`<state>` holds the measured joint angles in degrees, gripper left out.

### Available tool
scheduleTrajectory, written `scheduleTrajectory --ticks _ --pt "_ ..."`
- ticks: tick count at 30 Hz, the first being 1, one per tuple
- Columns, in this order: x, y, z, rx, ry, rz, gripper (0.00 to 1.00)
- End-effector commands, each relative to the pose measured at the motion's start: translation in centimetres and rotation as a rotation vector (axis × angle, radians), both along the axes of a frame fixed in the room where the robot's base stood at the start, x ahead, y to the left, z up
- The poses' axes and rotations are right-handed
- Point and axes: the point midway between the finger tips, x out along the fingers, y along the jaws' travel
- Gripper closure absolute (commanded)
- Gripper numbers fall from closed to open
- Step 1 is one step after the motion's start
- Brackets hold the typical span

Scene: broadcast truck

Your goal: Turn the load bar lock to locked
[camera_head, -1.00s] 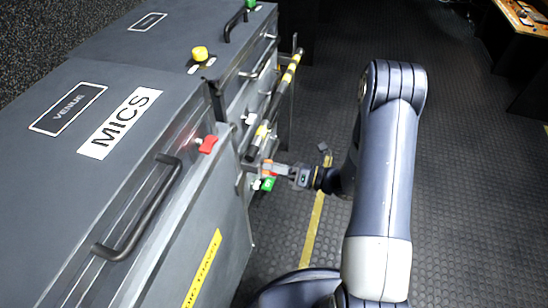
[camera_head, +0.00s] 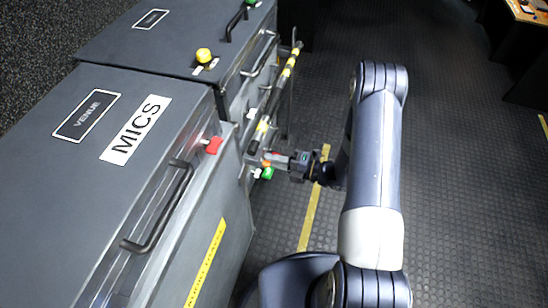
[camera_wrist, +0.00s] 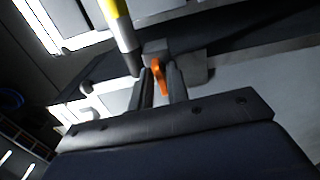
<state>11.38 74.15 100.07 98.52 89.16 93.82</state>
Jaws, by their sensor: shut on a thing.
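The load bar (camera_head: 276,92), dark with yellow bands, runs along the front of the cases; its yellow and grey end shows in the wrist view (camera_wrist: 121,30). An orange lock lever (camera_wrist: 158,76) sits by the bar's end. My gripper (camera_wrist: 160,80) is shut on this lever, with one finger on each side of it. In the head view my gripper (camera_head: 277,160) reaches the bar's near end from the right and hides most of the lever. A green marker (camera_head: 267,173) and a small white part lie just below the gripper.
A grey case labelled MICS (camera_head: 135,130) stands at the left with a black handle (camera_head: 160,210) and a red latch (camera_head: 212,145). The dark floor (camera_head: 440,150) at the right is clear.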

Motion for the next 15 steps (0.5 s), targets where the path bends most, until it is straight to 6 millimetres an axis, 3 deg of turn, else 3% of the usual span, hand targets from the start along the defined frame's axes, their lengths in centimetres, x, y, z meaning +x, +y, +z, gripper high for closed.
scheduleTrajectory --ticks 15 --pt "0.02 -0.03 -0.10 0.016 0.046 -0.001 1.00"
